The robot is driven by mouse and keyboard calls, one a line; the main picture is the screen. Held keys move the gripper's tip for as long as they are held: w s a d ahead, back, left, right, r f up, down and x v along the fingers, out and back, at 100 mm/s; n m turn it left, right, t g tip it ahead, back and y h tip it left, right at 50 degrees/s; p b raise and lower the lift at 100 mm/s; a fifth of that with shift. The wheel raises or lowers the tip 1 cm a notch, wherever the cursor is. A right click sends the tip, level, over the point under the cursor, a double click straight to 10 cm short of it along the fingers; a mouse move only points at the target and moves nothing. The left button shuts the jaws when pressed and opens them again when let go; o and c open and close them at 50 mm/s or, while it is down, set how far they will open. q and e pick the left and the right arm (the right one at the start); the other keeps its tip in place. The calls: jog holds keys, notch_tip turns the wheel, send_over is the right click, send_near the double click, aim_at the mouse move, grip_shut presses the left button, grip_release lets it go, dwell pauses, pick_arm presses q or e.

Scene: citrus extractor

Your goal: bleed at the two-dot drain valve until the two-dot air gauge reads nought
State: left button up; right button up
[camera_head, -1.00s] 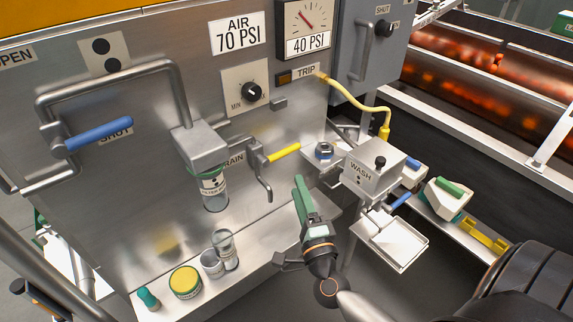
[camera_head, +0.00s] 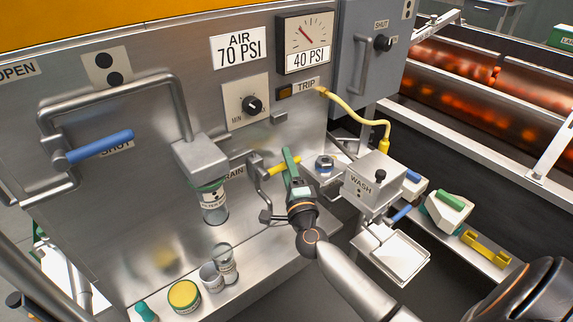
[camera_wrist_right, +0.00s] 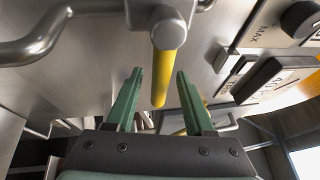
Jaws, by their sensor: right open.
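The drain valve's yellow lever (camera_head: 275,168) sticks out from a grey pipe beside the partly hidden DRAIN label (camera_head: 234,172). My right gripper (camera_head: 290,160) is at this lever, its green fingers overlapping it in the head view. In the right wrist view the fingers are apart, with the yellow lever (camera_wrist_right: 162,75) showing between their tips; I cannot tell whether they touch it. The air gauge (camera_head: 305,37) has a red needle pointing up-left and a plate reading 40 PSI. A two-dot plate (camera_head: 107,69) is on the panel's upper left. My left gripper is out of view.
The WASH box (camera_head: 372,180) and a white tray (camera_head: 398,258) stand right of my arm. Cups and tins, including a yellow-lidded tin (camera_head: 184,296), line the lower ledge.

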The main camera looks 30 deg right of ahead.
grip_shut()
dwell(0.4)
dwell(1.0)
